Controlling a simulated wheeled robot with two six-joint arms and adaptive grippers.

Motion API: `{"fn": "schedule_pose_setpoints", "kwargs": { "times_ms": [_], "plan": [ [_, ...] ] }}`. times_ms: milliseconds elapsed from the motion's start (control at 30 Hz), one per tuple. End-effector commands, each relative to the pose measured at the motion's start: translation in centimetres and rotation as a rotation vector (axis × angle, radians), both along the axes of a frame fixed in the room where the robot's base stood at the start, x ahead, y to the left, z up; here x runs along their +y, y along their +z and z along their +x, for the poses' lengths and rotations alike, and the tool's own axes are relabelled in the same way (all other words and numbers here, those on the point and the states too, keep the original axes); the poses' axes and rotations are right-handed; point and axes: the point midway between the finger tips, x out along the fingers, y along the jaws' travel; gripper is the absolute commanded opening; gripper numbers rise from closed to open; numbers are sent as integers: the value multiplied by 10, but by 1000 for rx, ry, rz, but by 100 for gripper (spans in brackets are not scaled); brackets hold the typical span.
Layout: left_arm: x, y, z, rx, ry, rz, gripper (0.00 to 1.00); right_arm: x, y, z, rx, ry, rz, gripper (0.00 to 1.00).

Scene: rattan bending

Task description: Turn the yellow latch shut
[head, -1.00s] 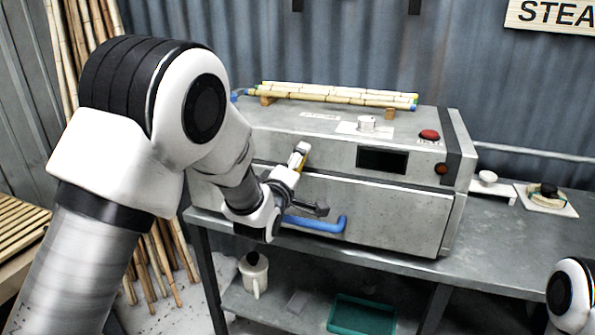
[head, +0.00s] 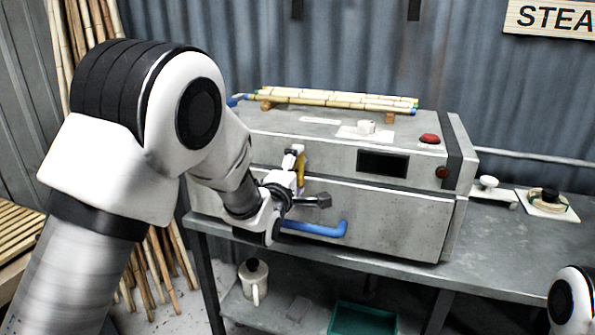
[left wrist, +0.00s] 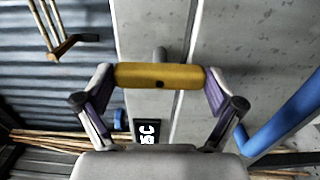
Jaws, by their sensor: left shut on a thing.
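The yellow latch (head: 301,168) is on the front of the grey steamer box (head: 400,215), left of its dark display. It stands nearly upright in the head view. In the left wrist view the latch (left wrist: 160,76) lies across the seam between two grey panels. My left gripper (head: 304,180) is at the latch, shut on it, with one finger at each end of the bar in the wrist view (left wrist: 161,84). Part of the latch is hidden behind the gripper in the head view. My right gripper is out of view.
A blue handle (head: 318,229) sits just below the gripper on the front panel. The bench (head: 500,255) is clear at front right.

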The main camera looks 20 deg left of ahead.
Motion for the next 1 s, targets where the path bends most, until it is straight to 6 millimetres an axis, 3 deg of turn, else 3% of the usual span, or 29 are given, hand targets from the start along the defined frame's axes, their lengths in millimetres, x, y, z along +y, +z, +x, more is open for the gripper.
{"fn": "schedule_pose_setpoints", "kwargs": {
  "times_ms": [33,67,100,400,533,900,1000],
  "plan": [
    [0,-2,0,5,1,-1,59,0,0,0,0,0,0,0],
    [0,-2,0,5,1,-1,97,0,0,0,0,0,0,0],
    [0,-2,-1,5,1,-1,100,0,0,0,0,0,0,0],
    [0,-1,-1,3,1,0,100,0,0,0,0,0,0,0],
    [0,-1,-12,2,0,1,100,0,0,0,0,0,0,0],
    [4,-1,-100,4,1,0,100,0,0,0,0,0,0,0],
    [5,-2,-114,4,1,-1,100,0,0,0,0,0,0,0]
  ]
}}
